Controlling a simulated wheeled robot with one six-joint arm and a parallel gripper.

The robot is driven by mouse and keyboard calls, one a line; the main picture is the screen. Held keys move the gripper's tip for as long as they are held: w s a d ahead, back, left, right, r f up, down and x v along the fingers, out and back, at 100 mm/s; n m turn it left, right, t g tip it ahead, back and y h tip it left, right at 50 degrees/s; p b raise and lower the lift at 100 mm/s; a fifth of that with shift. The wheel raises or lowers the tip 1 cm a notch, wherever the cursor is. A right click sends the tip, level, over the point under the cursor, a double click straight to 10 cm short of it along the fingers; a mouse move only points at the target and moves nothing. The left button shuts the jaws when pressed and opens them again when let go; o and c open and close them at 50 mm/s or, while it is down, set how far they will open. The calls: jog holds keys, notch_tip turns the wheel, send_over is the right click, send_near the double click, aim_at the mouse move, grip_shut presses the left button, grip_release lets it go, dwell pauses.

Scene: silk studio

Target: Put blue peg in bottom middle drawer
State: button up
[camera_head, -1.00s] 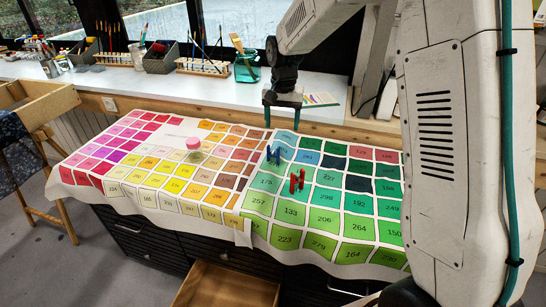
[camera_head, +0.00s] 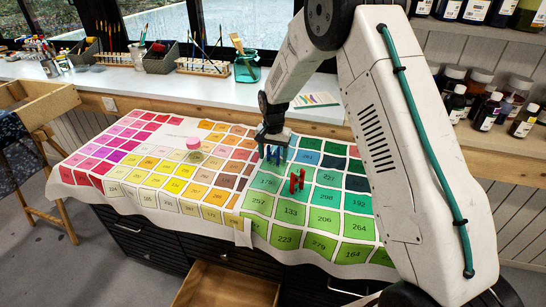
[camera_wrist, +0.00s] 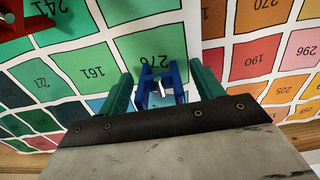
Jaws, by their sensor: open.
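The blue peg (camera_head: 275,155) stands on the colour chart cloth, at its teal and green part. My gripper (camera_head: 273,140) is right above and around it. In the wrist view the blue peg (camera_wrist: 160,84) sits between the two green fingers of my gripper (camera_wrist: 161,88), with a finger on each side. The jaws are open. A drawer (camera_head: 226,284) in the middle of the cabinet's front is pulled open at the bottom of the head view; its wooden inside looks empty where visible.
A red peg (camera_head: 297,181) stands just in front of the blue one; it also shows in the wrist view (camera_wrist: 38,8). A pink-topped round item (camera_head: 193,144) is on the cloth to the left. Brush holders and jars line the window ledge (camera_head: 130,80) behind.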

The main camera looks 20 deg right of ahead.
jog(key=shift+f, duration=0.45)
jog(key=c, duration=1.1)
jog(key=shift+c, duration=0.2)
